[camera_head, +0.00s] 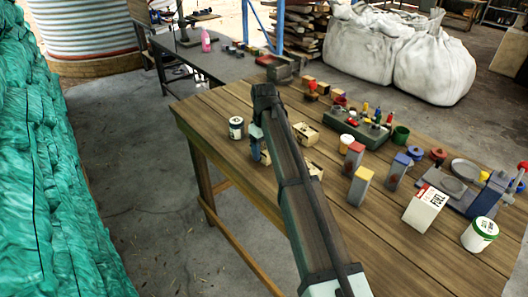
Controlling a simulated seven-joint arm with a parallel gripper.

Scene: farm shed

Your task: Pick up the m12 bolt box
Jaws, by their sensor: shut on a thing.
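My arm reaches from the bottom centre over the wooden table (381,219), and my gripper (257,146) points down near the table's left edge. It is shut on a small tan box (265,158), mostly hidden behind the gripper and arm. I cannot tell if the box touches the table. Two similar small cardboard boxes stand just right of my arm, one farther back (306,134) and one nearer (314,169), the nearer one partly hidden by the arm. The labels are too small to read, so I cannot tell which is the m12 bolt box.
A dark-lidded white can (236,128) stands just left of my gripper. To the right are several small upright boxes, a green tool tray (357,130), a white and red carton (424,208) and a green-labelled tub (479,234). The table's near left part is clear.

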